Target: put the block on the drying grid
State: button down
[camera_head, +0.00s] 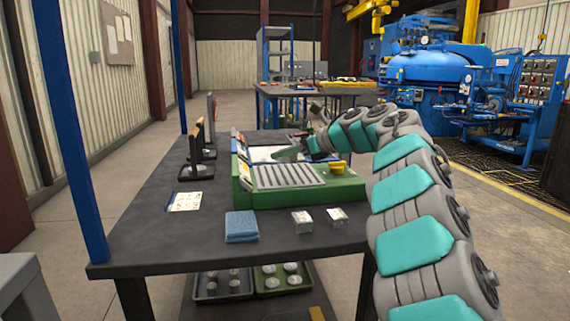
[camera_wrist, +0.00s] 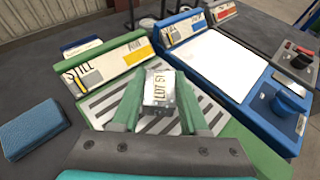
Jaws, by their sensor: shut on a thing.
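My gripper (camera_wrist: 159,98) has two green fingers shut on a silver metal block (camera_wrist: 158,88) marked "LOT 51". In the wrist view the block is over the slatted plate of the green station, which looks like the drying grid (camera_wrist: 104,100); the gap beneath the block cannot be judged. The grid (camera_head: 288,177) shows in the head view as pale slats in a green frame with a yellow knob. There my gripper (camera_head: 288,153) is at the grid's far side, and I cannot make out the held block.
A blue station (camera_wrist: 215,65) with a white pad adjoins the grid. A blue sponge-like pad (camera_head: 241,227) and two small shiny blocks (camera_head: 302,221) (camera_head: 337,216) lie near the table's front. A card (camera_head: 184,202) and dark upright stands (camera_head: 197,153) are on the left.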

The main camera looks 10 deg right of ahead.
aim_at(285, 173)
jog(key=shift+w, duration=0.1)
jog(key=shift+w, duration=0.1)
jog(key=shift+f+b, duration=0.4)
jog(key=shift+f, duration=1.35)
jog(key=shift+f, duration=0.1)
jog(key=shift+f, duration=0.15)
jog(key=shift+c, duration=2.2)
grip_release()
jog(key=shift+r, duration=0.3)
jog(key=v, duration=1.2)
jog(key=shift+f, duration=0.15)
